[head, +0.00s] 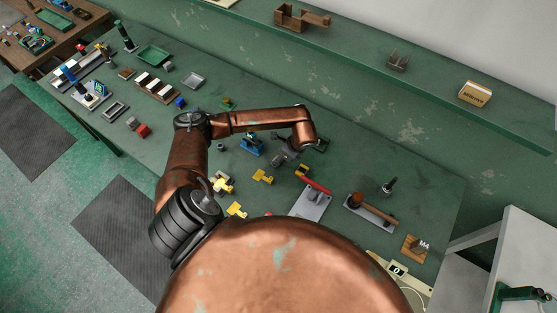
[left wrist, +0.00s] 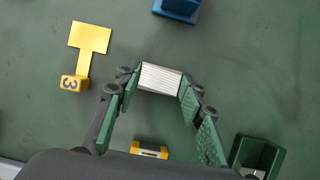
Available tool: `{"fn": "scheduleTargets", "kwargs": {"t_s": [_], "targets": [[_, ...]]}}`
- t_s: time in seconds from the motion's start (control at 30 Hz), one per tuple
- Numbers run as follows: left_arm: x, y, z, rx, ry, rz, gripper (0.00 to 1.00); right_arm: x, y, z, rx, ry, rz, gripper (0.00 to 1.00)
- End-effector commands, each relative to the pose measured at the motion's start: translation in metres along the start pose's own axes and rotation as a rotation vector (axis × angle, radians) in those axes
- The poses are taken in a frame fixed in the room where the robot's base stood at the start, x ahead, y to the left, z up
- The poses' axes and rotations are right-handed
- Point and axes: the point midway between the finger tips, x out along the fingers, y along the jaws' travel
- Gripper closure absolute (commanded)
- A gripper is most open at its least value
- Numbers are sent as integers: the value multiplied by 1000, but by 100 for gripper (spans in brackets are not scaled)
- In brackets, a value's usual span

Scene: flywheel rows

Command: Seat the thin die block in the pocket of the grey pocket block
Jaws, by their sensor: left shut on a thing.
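My left gripper (left wrist: 160,84) is shut on a pale silver block with a ribbed face, which looks like the thin die block (left wrist: 161,77). The block spans the gap between the green-padded fingertips, over the green bench. In the head view my left gripper (head: 286,156) is at the middle of the bench, small and dark; the block cannot be made out there. A grey open frame (head: 115,111) lies at the bench's left, and a grey shallow tray (head: 193,81) lies further back; I cannot tell which, if either, is the grey pocket block. My right gripper is not in view.
Near the gripper are a blue fixture (left wrist: 177,9), a yellow piece marked 3 (left wrist: 90,38), a yellow-and-white piece (left wrist: 149,149) and a dark green open box (left wrist: 257,155). A grey plate (head: 310,204) with a red handle and a wooden-handled tool (head: 371,211) lie to the right.

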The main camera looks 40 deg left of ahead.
Motion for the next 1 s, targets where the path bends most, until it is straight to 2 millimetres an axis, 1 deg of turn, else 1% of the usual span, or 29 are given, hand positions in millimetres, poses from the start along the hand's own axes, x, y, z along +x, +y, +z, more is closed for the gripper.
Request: {"fn": "scheduleTargets", "kwargs": {"t_s": [0.03,0.07,0.37,0.57,0.67,0.77,1.0], "targets": [[0,0,0,0,1,-1,75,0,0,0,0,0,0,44],[0,0,0,0,0,-1,77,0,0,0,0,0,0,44],[0,0,0,0,0,-1,98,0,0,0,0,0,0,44],[-1,-1,0,0,1,-2,98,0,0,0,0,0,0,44],[-5,-1,2,-1,1,-4,98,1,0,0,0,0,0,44],[-17,-2,8,-2,-1,-5,98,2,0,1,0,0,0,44],[-60,-2,25,-1,0,-6,98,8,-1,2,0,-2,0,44]]}}
